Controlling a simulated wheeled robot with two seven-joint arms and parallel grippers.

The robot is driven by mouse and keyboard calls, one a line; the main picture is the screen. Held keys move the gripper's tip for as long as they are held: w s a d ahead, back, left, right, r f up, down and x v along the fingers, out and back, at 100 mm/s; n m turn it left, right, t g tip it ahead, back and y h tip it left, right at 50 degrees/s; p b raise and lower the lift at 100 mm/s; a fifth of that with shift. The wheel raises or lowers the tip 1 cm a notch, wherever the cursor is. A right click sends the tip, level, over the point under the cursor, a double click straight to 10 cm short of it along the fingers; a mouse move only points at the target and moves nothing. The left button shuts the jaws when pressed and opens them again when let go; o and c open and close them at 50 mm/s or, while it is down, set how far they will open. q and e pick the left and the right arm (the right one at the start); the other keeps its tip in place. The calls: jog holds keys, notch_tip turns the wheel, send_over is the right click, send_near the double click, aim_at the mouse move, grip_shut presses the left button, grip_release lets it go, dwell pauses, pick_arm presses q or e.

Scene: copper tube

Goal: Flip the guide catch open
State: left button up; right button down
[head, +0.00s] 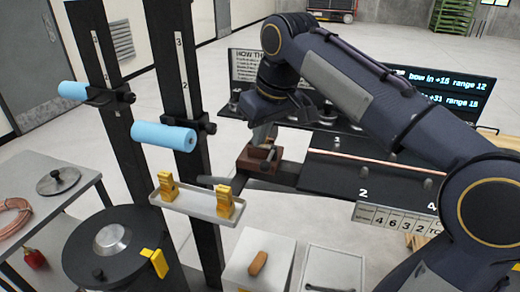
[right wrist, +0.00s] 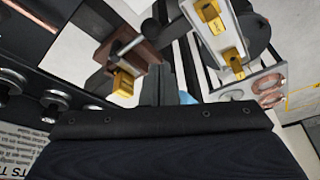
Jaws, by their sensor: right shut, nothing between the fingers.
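A brown block (head: 257,158) sits at the end of a dark bar, just below my right gripper (head: 262,138). The same brown block (right wrist: 148,56) is at upper left of the right wrist view, with a grey rod (right wrist: 127,46) and a yellow piece (right wrist: 124,82) on it. I cannot tell which of these parts is the guide catch, or whether it is open. My right gripper (right wrist: 160,88) is shut and empty, its fingers beside the block; contact is unclear. My left gripper is out of view.
Blue rollers (head: 164,137) stand out from dark posts. A pale tray (head: 196,205) with yellow blocks (head: 168,187) lies left of the gripper. A dark panel (head: 365,160) with several pegs is at right. A white box (head: 260,255) is below, and a round drum (head: 110,245) at lower left.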

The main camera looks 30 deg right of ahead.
aim_at(250, 151)
jog(key=shift+w+d+r, duration=0.2)
jog(key=shift+w+r, duration=0.35)
jog(key=shift+w, duration=0.05)
jog(key=shift+w+d+r, duration=0.15)
jog(key=shift+w+r, duration=0.35)
jog(key=shift+w, duration=0.1)
jog(key=shift+f, duration=0.1)
jog(key=x, duration=1)
jog(key=shift+s+f+b, duration=0.15)
jog(key=shift+b, duration=0.2)
jog(key=s, duration=0.2)
jog(key=s+r, duration=0.1)
jog(key=shift+s+d, duration=0.3)
jog(key=shift+s, duration=0.1)
jog(key=shift+s+r, duration=0.1)
